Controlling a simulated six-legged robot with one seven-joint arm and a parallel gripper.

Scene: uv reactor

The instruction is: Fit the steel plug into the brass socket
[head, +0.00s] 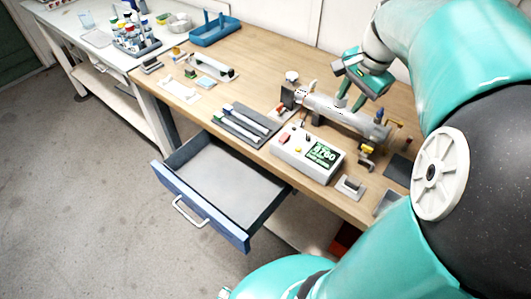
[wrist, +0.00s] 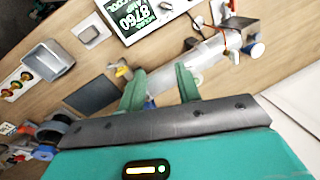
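A silver cylindrical reactor (head: 335,112) lies on the wooden bench, with small fittings at its ends. It also shows in the wrist view (wrist: 205,55). My gripper (head: 350,98) is above and behind the reactor in the head view. In the wrist view its two green fingers (wrist: 160,70) stand apart, with the reactor's tube visible between and beyond them. I see nothing held. A yellow, brass-like fitting (wrist: 122,70) shows left of the fingers; I cannot tell whether it is the brass socket. I cannot pick out the steel plug with certainty.
A white control box (head: 307,153) with a green display stands in front of the reactor. A grey tray (head: 240,130) holds pale tubes. A blue drawer (head: 215,190) stands open below the bench front. A blue tray (head: 215,35) sits at the far end.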

